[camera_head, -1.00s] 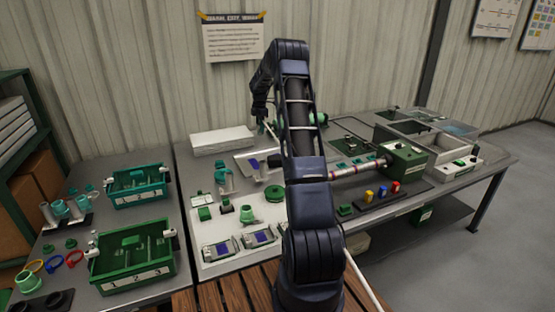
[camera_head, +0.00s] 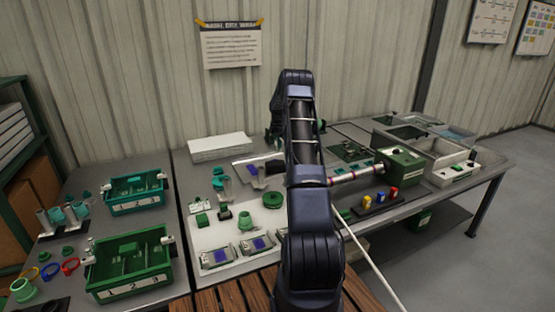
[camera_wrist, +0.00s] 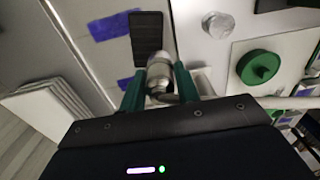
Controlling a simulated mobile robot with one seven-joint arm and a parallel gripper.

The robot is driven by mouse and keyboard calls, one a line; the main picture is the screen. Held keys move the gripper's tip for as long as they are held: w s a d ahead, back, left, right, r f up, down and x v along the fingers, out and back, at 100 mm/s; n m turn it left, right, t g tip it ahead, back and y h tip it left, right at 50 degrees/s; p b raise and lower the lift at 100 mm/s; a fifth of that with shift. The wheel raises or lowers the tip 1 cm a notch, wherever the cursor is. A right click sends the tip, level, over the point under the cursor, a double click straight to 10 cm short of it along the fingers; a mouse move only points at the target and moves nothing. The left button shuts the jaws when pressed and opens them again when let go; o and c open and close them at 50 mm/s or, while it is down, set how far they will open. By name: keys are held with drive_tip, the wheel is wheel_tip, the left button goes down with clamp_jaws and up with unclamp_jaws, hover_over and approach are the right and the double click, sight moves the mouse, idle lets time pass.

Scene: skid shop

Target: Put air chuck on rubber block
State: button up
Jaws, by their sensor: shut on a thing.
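In the wrist view, my gripper (camera_wrist: 158,84) has green fingers shut on the air chuck (camera_wrist: 159,70), a short silvery metal cylinder. The rubber block (camera_wrist: 147,36), a dark, ribbed, upright-looking rectangle in that view, lies just beyond the chuck. The chuck's end overlaps the block's near end in the picture; I cannot tell whether they touch. In the head view, a dark shape (camera_head: 275,166) beside my arm looks like the block. My arm hides the gripper's jaws and the chuck there.
Purple patches (camera_wrist: 108,26) lie beside the block on a pale surface. A round green part (camera_wrist: 259,67) is to the right. A white stack (camera_head: 220,146) stands behind. Green bins (camera_head: 130,262) are at left, and a green box (camera_head: 400,167) with a rod is at right.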

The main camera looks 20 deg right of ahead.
wheel_tip(320, 180, down, 10)
idle(0.6)
drive_tip(key=shift+f, duration=0.1)
drive_tip(key=o, duration=1)
